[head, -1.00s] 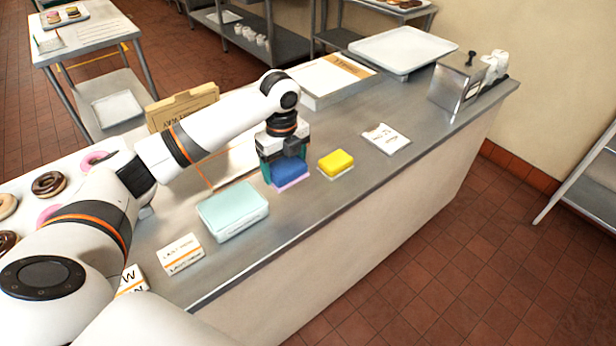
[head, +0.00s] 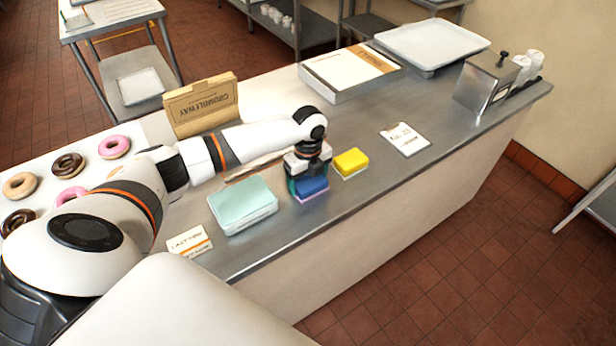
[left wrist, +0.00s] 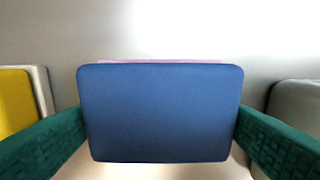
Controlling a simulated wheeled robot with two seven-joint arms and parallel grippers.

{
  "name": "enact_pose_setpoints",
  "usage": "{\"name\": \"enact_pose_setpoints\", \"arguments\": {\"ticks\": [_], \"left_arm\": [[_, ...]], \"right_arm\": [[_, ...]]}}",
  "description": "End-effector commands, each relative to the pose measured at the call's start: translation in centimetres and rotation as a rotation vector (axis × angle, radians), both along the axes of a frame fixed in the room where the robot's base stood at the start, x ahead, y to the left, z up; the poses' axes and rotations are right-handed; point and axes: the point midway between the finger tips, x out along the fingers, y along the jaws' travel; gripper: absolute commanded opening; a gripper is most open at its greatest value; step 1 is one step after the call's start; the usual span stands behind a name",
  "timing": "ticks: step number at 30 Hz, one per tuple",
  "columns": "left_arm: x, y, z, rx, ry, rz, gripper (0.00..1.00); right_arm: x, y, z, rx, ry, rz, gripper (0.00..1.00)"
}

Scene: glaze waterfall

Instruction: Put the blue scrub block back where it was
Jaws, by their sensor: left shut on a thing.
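The blue scrub block (head: 311,187) is between the fingers of my left gripper (head: 308,180), over the steel counter near its front edge. In the left wrist view the block (left wrist: 160,112) fills the middle, with a green finger at each side. A thin pink strip (left wrist: 160,61) shows along its far edge; I cannot tell if it belongs to the block. A yellow block (head: 350,162) with a pale base sits to the right of the gripper. I cannot tell if the blue block touches the counter. My right gripper is not in view.
A pale teal box (head: 243,205) stands just left of the gripper, with a lettered card (head: 189,242) in front. A cardboard box (head: 200,104) and donuts (head: 114,146) are at left. A paper pad (head: 405,139) lies right; counter (head: 385,172) around it is clear.

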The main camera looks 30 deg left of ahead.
Motion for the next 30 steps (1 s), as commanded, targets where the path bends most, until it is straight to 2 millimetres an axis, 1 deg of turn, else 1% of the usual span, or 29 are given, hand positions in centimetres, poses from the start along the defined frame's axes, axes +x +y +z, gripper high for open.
{"name": "enact_pose_setpoints", "arguments": {"ticks": [3,9,10,13,19,23,26,30], "left_arm": [[0.0,0.0,0.0,0.001,-0.001,0.0,0.52],[0.0,0.0,-0.3,0.0,0.0,0.0,0.52],[0.0,0.0,-0.3,0.001,0.0,0.0,0.84],[0.0,0.0,-0.2,0.001,0.0,0.0,1.0],[0.0,0.0,-0.2,0.001,0.0,0.0,1.0],[0.1,0.0,0.4,0.0,-0.002,0.0,1.0],[0.2,0.0,1.8,0.001,-0.006,-0.001,1.0],[0.2,0.0,4.8,0.0,-0.007,-0.001,1.0]], "right_arm": [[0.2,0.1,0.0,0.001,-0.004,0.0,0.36],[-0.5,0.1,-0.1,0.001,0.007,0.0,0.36],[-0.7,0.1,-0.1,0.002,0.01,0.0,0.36],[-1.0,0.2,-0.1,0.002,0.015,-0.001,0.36],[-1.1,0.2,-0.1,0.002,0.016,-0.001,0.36],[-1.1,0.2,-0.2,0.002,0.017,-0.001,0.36],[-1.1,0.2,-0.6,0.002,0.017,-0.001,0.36],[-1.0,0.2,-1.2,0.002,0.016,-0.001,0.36]]}}
